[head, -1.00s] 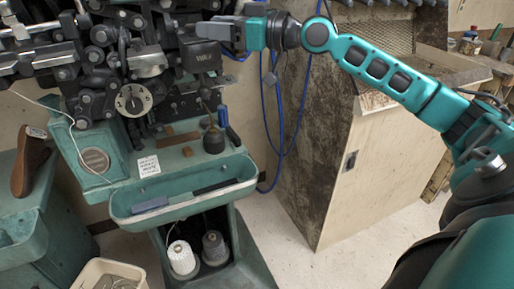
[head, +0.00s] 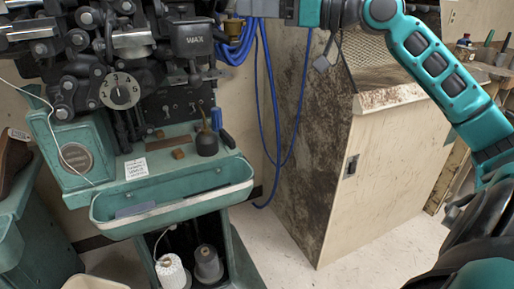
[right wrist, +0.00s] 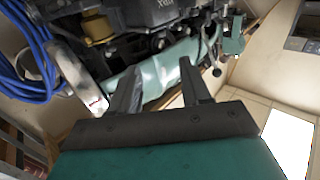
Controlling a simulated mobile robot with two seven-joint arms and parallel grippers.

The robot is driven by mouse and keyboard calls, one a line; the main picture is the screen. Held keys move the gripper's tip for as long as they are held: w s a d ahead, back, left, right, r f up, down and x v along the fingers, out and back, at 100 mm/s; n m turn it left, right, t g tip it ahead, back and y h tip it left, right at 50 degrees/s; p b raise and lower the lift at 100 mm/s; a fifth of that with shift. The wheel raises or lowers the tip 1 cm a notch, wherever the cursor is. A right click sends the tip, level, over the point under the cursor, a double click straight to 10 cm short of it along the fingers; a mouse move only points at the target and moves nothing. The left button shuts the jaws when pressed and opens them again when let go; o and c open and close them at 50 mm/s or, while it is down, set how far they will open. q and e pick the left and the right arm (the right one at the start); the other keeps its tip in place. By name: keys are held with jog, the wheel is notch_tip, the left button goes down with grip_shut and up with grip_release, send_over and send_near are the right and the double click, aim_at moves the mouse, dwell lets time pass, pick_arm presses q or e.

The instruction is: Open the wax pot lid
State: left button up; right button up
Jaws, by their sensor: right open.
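The wax pot (head: 193,42) is a dark grey box marked WAX on the sewing machine, at the top of the head view. Its lid (head: 190,21) lies flat across the top and looks closed. The pot's marked face (right wrist: 160,8) also shows at the top edge of the right wrist view. My right gripper (head: 246,9) is at the top edge of the head view, right of the pot and apart from it. In the right wrist view its two fingers (right wrist: 160,78) are spread and empty. My left gripper is not in view.
A brass fitting (head: 234,28) sits just right of the pot. Blue cables (head: 268,100) hang beside the machine. A green tray (head: 170,208) juts out below, with thread cones (head: 171,271) under it. A stained wooden cabinet (head: 385,160) stands right.

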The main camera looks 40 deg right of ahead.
notch_tip(320, 180, down, 30)
jog(key=w+m+g+h+p, duration=0.1)
jog(key=m+g+h+p, duration=0.1)
jog(key=m+h+p, duration=0.2)
jog(key=shift+w+d+h+p, duration=0.2)
jog(key=shift+d+h+p, duration=0.15)
jog(key=shift+h+p, duration=0.45)
